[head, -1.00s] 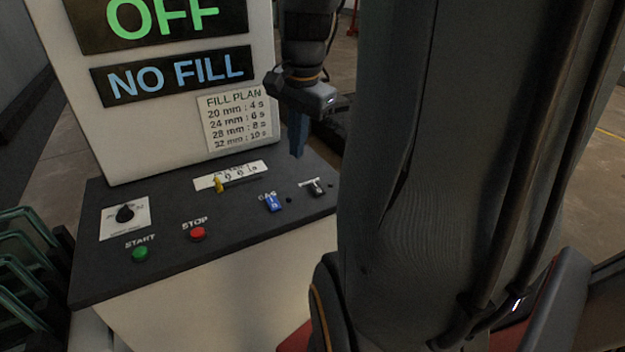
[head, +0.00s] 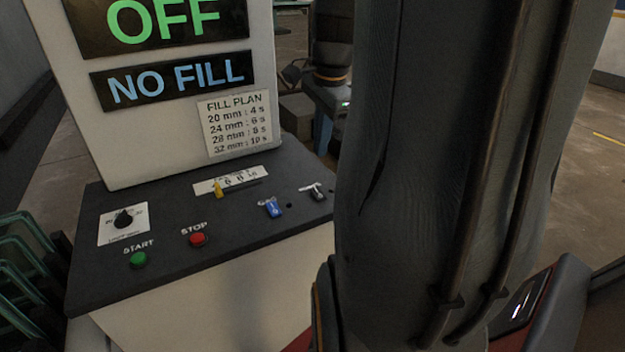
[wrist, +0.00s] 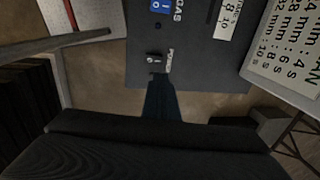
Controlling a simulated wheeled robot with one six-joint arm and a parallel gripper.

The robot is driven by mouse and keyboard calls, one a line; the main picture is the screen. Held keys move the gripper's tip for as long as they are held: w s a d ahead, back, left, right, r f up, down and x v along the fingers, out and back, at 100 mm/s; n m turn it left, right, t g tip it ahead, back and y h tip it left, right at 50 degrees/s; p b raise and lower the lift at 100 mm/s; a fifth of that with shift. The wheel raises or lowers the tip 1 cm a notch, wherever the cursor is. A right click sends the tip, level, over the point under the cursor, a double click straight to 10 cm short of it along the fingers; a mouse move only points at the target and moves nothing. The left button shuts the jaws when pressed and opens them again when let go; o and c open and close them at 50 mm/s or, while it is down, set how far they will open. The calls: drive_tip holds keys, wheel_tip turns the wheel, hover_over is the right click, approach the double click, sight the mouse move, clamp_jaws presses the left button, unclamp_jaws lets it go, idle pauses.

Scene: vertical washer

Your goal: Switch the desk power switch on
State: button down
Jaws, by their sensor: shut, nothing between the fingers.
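My gripper (head: 322,140) is shut and empty, behind the desk's right end in the head view and partly hidden by my arm. In the wrist view the fingertips (wrist: 158,78) point at the switch from just below it in the picture, with a small apparent gap.
The blue GAS switch (head: 271,207) is left of the power switch. A yellow slider (head: 218,187), red STOP button (head: 198,239), green START button (head: 138,260) and black dial (head: 124,218) lie further left. The upright panel (head: 170,130) reads OFF and NO FILL.

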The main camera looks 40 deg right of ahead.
drive_tip(key=p, duration=0.2)
hover_over(317, 192)
wheel_tip(317, 192, down, 10)
drive_tip(key=shift+w+r, duration=0.1)
drive_tip(key=shift+r, duration=0.15)
drive_tip(key=shift+w+d+f, duration=0.15)
drive_tip(key=shift+w+f, duration=0.1)
drive_tip(key=shift+f, duration=0.6)
drive_tip(key=shift+w+f, duration=0.1)
drive_tip(key=shift+f, duration=0.1)
drive_tip(key=shift+s, duration=0.2)
drive_tip(key=shift+s+a+r+p, duration=0.1)
drive_tip(key=shift+s+a+p, duration=0.1)
drive_tip(key=shift+s+p, duration=0.4)
